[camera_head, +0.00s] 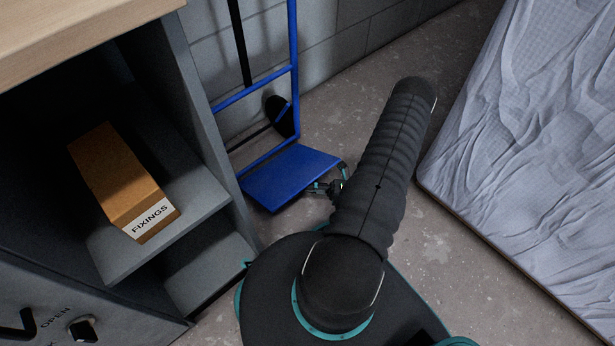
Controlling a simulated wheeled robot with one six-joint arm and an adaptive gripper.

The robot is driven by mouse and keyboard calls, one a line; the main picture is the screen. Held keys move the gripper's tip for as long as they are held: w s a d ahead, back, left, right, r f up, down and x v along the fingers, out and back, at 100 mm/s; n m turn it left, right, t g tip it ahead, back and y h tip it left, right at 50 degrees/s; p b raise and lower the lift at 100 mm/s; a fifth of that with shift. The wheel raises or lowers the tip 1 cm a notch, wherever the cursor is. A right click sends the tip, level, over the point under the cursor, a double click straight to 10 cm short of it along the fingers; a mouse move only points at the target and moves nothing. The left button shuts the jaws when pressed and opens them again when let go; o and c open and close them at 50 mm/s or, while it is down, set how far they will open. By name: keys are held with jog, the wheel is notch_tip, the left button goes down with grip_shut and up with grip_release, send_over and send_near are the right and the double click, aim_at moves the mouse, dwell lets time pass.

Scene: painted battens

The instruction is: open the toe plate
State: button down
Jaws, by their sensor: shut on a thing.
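The toe plate (290,178) is a flat blue panel at the foot of a blue hand truck (294,70) that stands against the block wall. The plate sticks out from the frame toward me, low over the floor; I cannot tell its exact angle. My gripper (339,180) is at the plate's right edge, shut on it. My dark, ribbed arm partly hides the gripper, and the fingertips are small in this view. A black wheel (280,116) shows behind the frame.
A grey cabinet (217,150) with open shelves stands close on the left, holding a cardboard FIXINGS box (115,177). A wooden top (70,35) lies above it. A large sheet-wrapped slab (535,130) bounds the right. Bare concrete floor (450,250) lies between.

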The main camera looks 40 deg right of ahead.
jog(key=shift+s+f, duration=0.2)
jog(key=shift+f, duration=0.7)
jog(key=shift+s+f, duration=0.15)
jog(key=shift+f, duration=0.75)
jog(key=c, duration=1.3)
grip_release()
jog(key=shift+d, duration=0.1)
jog(key=shift+r, duration=0.1)
jog(key=shift+s, duration=0.1)
jog(key=shift+v, duration=3.75)
